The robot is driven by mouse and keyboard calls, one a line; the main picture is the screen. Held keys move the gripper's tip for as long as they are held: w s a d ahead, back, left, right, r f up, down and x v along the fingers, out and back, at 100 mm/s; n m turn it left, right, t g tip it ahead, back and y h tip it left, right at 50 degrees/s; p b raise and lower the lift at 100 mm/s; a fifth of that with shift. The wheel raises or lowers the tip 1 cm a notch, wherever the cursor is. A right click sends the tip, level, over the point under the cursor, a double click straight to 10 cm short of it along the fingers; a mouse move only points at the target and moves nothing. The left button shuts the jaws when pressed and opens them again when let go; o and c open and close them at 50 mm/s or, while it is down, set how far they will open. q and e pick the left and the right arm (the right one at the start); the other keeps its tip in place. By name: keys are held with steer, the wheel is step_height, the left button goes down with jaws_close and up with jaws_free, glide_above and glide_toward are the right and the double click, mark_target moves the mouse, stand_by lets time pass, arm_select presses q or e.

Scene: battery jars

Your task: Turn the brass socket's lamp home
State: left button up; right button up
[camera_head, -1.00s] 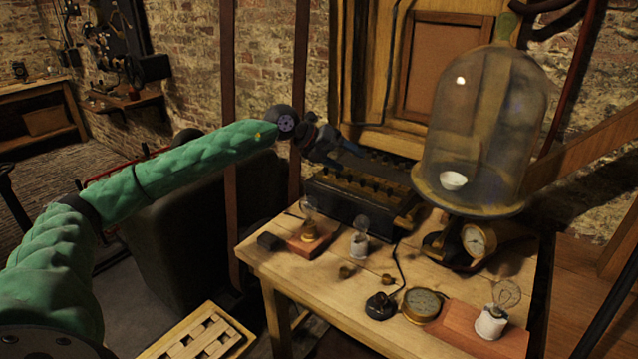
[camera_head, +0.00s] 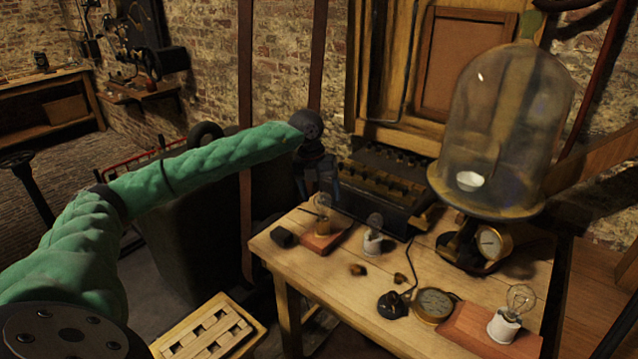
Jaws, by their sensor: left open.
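The brass socket (camera_head: 323,226) stands on a small reddish wooden block (camera_head: 321,245) at the table's left back. A clear glass lamp (camera_head: 323,203) sits upright in it; how far it is screwed in I cannot tell. My left gripper (camera_head: 320,192) points down just above and behind the lamp, its fingers open. The fingertips partly overlap the glass in the picture, and I cannot tell whether they touch it. My right gripper is not in view.
A white-socketed lamp (camera_head: 373,238) stands just right of the block, with a dark battery box (camera_head: 392,196) behind. A glass bell jar (camera_head: 505,130) fills the back right. A round gauge (camera_head: 433,305) and another lamp on white (camera_head: 503,326) are at the front right. Small brass pieces lie mid-table.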

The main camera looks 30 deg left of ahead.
mark_target(323, 202)
arm_select(q)
steer(key=f, duration=0.3)
steer(key=shift+w+d+f+p, duration=0.2)
steer(key=shift+d+p, duration=0.1)
steer(key=shift+p, duration=0.1)
steer(key=shift+d+f, duration=0.15)
steer(key=shift+f, duration=0.65)
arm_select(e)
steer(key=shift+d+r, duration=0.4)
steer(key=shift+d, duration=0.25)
arm_select(q)
steer(key=c, duration=1.2)
steer(key=shift+o, duration=0.2)
steer(key=m+b, duration=0.1)
steer(key=m, duration=0.2)
steer(key=shift+m+g, duration=0.3)
steer(key=shift+s+m+g+b, duration=0.1)
steer(key=shift+m+g+b, duration=0.35)
steer(key=shift+m, duration=0.95)
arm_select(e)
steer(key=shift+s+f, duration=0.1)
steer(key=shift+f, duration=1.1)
